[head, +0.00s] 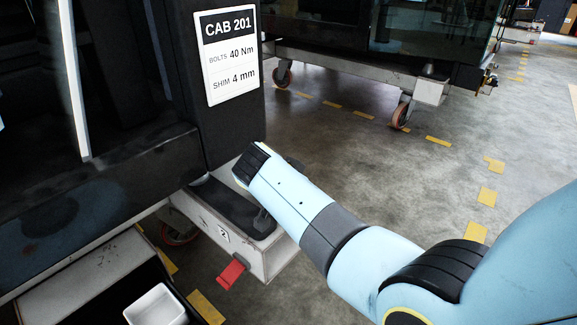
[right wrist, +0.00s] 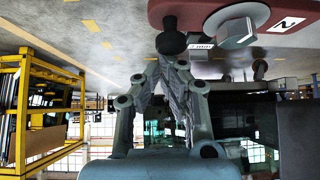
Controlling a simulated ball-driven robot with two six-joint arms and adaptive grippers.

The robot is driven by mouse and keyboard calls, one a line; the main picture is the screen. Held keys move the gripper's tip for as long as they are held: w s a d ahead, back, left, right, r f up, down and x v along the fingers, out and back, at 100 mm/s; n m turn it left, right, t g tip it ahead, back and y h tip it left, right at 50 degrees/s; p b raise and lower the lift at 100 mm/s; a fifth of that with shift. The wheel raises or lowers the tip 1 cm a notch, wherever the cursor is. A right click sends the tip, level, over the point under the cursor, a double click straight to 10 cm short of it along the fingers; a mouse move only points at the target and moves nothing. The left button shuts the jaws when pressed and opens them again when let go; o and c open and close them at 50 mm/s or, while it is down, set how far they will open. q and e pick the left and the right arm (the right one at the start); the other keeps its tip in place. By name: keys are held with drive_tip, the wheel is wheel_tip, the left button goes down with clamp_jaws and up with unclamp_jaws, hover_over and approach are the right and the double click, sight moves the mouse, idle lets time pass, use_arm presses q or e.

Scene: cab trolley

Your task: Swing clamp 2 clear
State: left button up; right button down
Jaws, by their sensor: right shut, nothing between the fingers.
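In the head view, a white trolley beam (head: 195,212) carries a tag marked 2 (head: 223,235). A red tab (head: 232,272) sticks out below the tag, and a dark plate lies along the beam's top. My right arm reaches in from the right over the beam's end; its wrist hides the fingers there. In the right wrist view, my right gripper (right wrist: 173,62) is shut and empty. Its tips lie just below a black round knob (right wrist: 171,38). Beside the knob are a dark red part (right wrist: 187,13), a grey hex bolt head (right wrist: 237,35) and a tag marked 2 (right wrist: 287,25). Contact with the knob cannot be told.
A white tray (head: 155,306) is at the lower left. A second trolley on caster wheels stands at the back. Floor to the right is open, with yellow dashes. A yellow rack (right wrist: 40,110) shows in the wrist view.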

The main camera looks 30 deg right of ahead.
drive_tip(key=shift+a, duration=0.1)
wheel_tip(320, 180, up, 10)
idle(0.7)
idle(0.3)
